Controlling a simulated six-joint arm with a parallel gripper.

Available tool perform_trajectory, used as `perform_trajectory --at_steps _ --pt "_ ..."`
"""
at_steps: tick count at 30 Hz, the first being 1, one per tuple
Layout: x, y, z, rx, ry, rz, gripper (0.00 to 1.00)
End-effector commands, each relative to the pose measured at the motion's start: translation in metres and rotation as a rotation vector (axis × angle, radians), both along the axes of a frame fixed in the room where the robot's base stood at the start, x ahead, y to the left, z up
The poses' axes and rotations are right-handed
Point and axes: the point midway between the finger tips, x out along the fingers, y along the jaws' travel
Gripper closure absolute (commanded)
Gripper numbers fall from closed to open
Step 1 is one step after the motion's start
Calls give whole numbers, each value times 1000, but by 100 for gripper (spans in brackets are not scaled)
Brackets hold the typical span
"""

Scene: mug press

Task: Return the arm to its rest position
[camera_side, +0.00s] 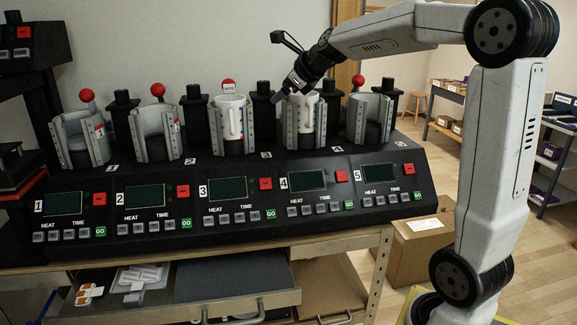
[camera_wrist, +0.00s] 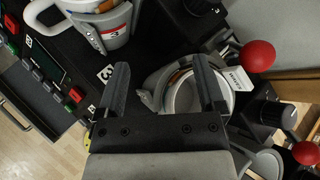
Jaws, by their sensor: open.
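My gripper (camera_side: 291,88) is at the top of station 4 of the mug press, close to the white mug (camera_side: 304,112) standing in that clamp. In the wrist view its two dark fingers are apart, and my gripper (camera_wrist: 160,72) is open. The station 4 mug (camera_wrist: 183,98) shows from above behind the right finger; I cannot tell whether they touch. My arm reaches in from the right, bent at the elbow. A second white mug (camera_side: 232,118) stands upright in station 3; it also shows at the upper left of the wrist view (camera_wrist: 100,25).
The black press (camera_side: 225,240) has five numbered stations with screens and buttons. Clamps 1 (camera_side: 78,140), 2 (camera_side: 155,133) and 5 (camera_side: 370,120) show no mug. Red lever knobs (camera_side: 158,90) stand up behind the clamps. A cardboard box (camera_side: 415,250) is at the right.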

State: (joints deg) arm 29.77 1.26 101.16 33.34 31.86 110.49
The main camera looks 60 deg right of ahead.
Motion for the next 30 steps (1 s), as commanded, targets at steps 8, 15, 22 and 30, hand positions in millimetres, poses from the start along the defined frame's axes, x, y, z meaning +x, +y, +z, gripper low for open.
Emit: perform_trajectory --at_steps 8,15,22,30 --pt "-11 62 -68 -294 165 344 12" --pt "-31 102 -121 -549 282 674 12" --pt "-56 135 -163 -765 357 989 12" --pt "-90 168 -206 -996 405 1364 12"
